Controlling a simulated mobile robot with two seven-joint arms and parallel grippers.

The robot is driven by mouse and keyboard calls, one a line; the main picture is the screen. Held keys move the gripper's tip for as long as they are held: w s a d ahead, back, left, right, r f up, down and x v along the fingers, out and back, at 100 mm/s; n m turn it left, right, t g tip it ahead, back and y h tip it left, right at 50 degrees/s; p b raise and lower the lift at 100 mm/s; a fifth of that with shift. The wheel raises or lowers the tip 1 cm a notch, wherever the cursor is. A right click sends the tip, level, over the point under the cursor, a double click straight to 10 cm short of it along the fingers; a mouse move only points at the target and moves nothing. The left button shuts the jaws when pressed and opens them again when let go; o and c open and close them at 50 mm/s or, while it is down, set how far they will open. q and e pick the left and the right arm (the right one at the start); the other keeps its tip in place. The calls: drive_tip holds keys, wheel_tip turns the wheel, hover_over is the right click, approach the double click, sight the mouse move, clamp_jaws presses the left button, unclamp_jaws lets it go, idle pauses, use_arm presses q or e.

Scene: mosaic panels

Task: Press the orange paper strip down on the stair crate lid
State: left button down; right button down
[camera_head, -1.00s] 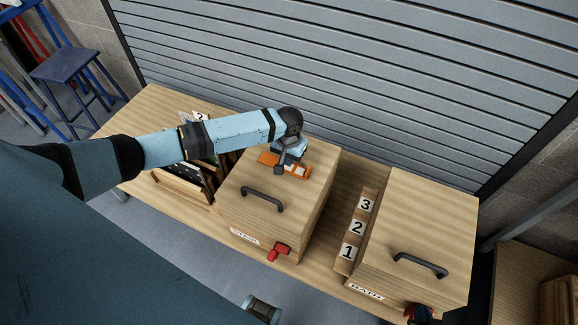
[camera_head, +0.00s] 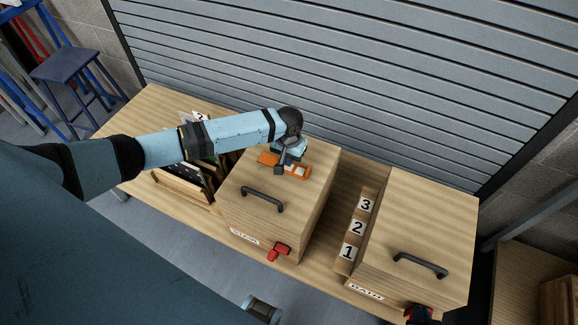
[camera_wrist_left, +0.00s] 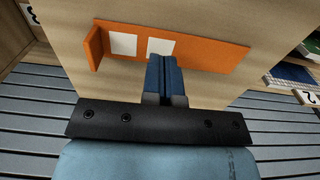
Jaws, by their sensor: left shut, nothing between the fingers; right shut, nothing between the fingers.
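The orange paper strip (camera_head: 268,159) lies across the back part of the lid of the stair crate (camera_head: 290,205). In the left wrist view the strip (camera_wrist_left: 215,52) carries two white squares, and its left end stands up as a flap. My left gripper (camera_head: 280,168) is shut and empty, pointing down over the strip. In the wrist view its fingertips (camera_wrist_left: 161,60) overlap the strip by the second white square; I cannot tell whether they touch.
The stair crate has a black handle (camera_head: 262,198) and a red latch (camera_head: 279,251). A crate of panels (camera_head: 183,186) stands left. A slatted shutter (camera_head: 360,80) rises behind the table.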

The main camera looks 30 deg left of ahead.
use_arm(q)
drive_tip(key=shift+f+b, duration=0.4)
drive_tip(key=shift+f, duration=0.8)
idle(0.4)
drive_tip(key=shift+r, duration=0.1)
wheel_tip(320, 180, up, 4)
drive_tip(key=p, duration=0.4)
drive_tip(key=shift+r+p, duration=0.1)
drive_tip(key=shift+p, duration=0.3)
wheel_tip(320, 180, up, 2)
drive_tip(key=shift+p, duration=1.1)
drive_tip(key=shift+r+p, duration=0.85)
drive_tip(key=shift+p, duration=0.1)
